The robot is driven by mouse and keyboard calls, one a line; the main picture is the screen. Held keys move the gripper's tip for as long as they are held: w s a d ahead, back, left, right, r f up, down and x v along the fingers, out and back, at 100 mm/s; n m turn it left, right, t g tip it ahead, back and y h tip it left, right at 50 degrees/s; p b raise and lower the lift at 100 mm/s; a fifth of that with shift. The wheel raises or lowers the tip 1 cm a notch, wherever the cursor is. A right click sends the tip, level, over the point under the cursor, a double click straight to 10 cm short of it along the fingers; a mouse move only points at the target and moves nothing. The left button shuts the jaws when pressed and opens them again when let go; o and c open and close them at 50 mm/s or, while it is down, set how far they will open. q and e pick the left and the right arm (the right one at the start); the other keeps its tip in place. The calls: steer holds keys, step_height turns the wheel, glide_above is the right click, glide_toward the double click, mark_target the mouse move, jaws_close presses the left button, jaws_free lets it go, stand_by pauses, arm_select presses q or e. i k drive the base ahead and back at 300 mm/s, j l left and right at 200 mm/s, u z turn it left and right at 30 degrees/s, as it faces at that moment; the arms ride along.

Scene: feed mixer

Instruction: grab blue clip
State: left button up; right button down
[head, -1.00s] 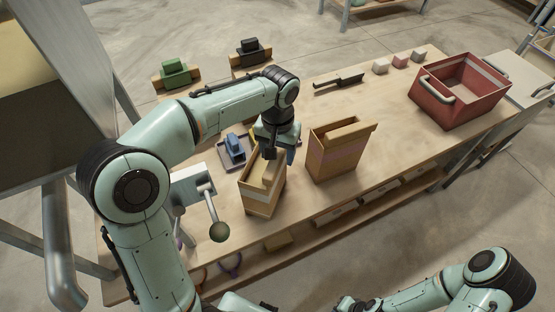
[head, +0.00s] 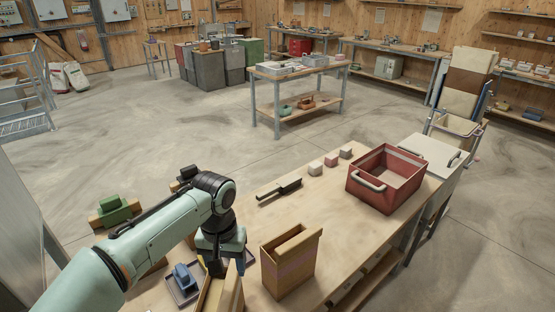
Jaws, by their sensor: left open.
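The blue clip (head: 184,278) sits in a small dark shallow tray (head: 174,292) on the workbench, at the lower left of the head view. My left gripper (head: 216,268) points down just right of the clip, apart from it in the picture, above an open tan box (head: 208,297). The left gripper is open; its fingertips are partly hidden near the box, and I see nothing held. My right gripper is out of view.
A taller open tan box (head: 289,265) stands right of my left gripper. A dark-bladed tool (head: 279,190), pale and pinkish blocks (head: 331,160) and a red bin (head: 386,180) lie farther along the bench. A green clip (head: 113,209) stands at the left. The bench middle is clear.

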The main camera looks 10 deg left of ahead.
mark_target(182, 276)
steer(key=k+l, duration=0.65)
steer(key=k, duration=0.25)
